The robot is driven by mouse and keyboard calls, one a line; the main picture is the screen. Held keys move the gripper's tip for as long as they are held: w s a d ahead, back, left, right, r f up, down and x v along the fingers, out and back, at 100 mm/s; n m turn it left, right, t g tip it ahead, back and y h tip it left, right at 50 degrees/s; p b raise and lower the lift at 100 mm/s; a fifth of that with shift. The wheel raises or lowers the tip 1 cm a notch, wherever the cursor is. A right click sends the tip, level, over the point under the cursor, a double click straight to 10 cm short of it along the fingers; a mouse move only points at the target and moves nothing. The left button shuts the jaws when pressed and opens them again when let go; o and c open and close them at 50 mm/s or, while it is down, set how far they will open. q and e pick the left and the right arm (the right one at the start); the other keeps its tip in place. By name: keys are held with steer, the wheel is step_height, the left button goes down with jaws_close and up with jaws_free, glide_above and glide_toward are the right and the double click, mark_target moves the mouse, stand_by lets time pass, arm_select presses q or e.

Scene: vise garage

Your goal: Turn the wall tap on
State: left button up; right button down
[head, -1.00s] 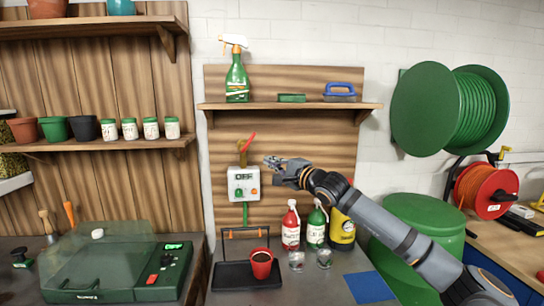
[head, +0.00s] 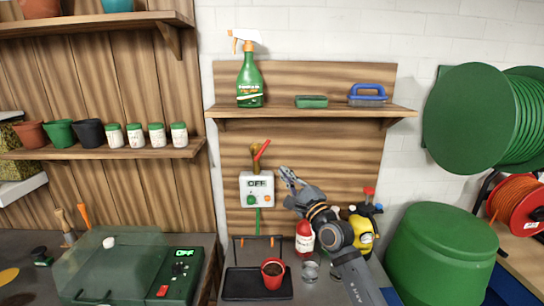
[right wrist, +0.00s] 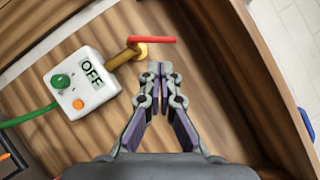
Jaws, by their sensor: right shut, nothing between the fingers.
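The wall tap (head: 254,153) is a brass fitting with a red lever (head: 262,149), set on the wooden back panel above a white control box (head: 257,189) whose display reads OFF. In the right wrist view the brass tap (right wrist: 124,56) and its red lever (right wrist: 152,40) lie just beyond my fingertips. My right gripper (head: 285,171) is shut and empty, to the right of the tap and slightly below the lever. It also shows in the right wrist view (right wrist: 160,70), apart from the lever. My left gripper is not in view.
A shelf (head: 310,112) with a spray bottle (head: 250,78) runs above the tap. Below stand a black tray (head: 240,290) with a red pot (head: 273,273), and bottles (head: 305,238) partly behind my right arm. A green barrel (head: 440,255) stands at right.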

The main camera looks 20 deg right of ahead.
glide_toward(264, 148)
steer(key=w, duration=0.3)
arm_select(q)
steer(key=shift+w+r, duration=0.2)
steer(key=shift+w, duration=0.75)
arm_select(e)
steer(key=x, duration=0.4)
steer(key=shift+s+a+r, duration=0.15)
steer(key=shift+r, duration=0.15)
arm_select(q)
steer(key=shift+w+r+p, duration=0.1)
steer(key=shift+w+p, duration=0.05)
steer(key=shift+p, duration=0.15)
arm_select(e)
steer(key=shift+r+n, duration=0.15)
steer(key=shift+n, duration=0.15)
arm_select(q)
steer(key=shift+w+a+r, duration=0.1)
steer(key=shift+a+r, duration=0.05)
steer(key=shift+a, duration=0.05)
arm_select(e)
steer(key=shift+a, duration=0.1)
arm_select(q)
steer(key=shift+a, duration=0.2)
arm_select(e)
steer(key=shift+r+n+g, duration=0.1)
steer(key=shift+n+g, duration=0.2)
